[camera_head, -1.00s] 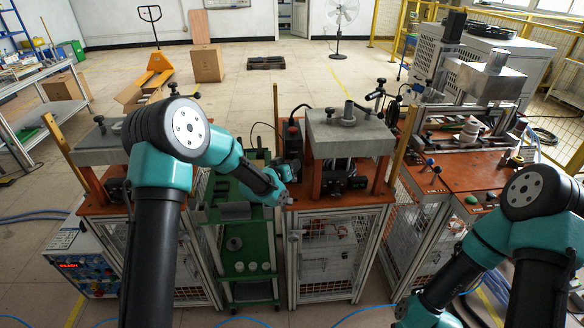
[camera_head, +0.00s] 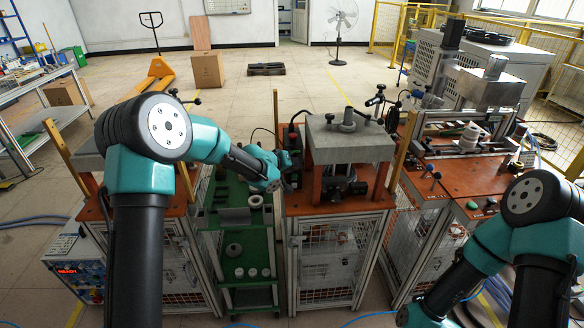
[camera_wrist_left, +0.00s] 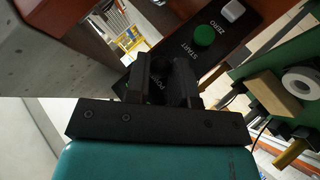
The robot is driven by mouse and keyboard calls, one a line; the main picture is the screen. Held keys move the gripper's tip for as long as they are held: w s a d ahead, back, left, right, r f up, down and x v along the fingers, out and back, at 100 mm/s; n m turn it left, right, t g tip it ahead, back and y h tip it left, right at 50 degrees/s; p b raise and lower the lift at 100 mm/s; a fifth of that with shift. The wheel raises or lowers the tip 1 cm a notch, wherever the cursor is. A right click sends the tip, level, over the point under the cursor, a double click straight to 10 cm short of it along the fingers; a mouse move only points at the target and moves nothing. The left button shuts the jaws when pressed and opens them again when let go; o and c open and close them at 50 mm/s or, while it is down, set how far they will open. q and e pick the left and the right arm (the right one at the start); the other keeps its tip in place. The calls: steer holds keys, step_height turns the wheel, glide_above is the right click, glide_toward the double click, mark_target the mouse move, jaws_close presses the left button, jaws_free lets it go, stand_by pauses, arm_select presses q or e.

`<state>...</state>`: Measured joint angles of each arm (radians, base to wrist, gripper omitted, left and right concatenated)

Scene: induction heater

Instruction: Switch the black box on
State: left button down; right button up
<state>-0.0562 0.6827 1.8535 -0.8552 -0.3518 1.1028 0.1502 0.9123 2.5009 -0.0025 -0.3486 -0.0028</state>
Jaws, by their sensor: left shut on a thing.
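The black box (camera_head: 293,142) stands upright at the left side of the middle press station in the head view. In the left wrist view its panel (camera_wrist_left: 215,65) carries a green START button (camera_wrist_left: 204,35), a white ZERO button (camera_wrist_left: 232,10) and a POWER label between my fingers. My left gripper (camera_wrist_left: 167,72) is at the POWER end of the panel, shut on the power switch, which the fingers mostly hide. In the head view my left gripper (camera_head: 285,170) is small and dark against the box. My right arm is at the lower right; its gripper is out of view.
The grey press block (camera_head: 348,140) stands close right of the black box. A green shelf rack (camera_head: 235,245) with rings and grey parts is left of it. An orange-topped station (camera_head: 455,180) stands farther right. Open floor lies behind.

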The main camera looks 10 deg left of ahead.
arm_select(q)
steer(key=shift+w+r+n+g, duration=0.1)
steer(key=shift+r+n+g, duration=0.15)
steer(key=shift+g, duration=0.25)
stand_by(0.5)
steer(key=c, duration=1.3)
jaws_free()
steer(key=shift+o, duration=0.2)
steer(key=shift+a, duration=0.1)
steer(key=v, duration=1.7)
steer(key=shift+a, duration=0.2)
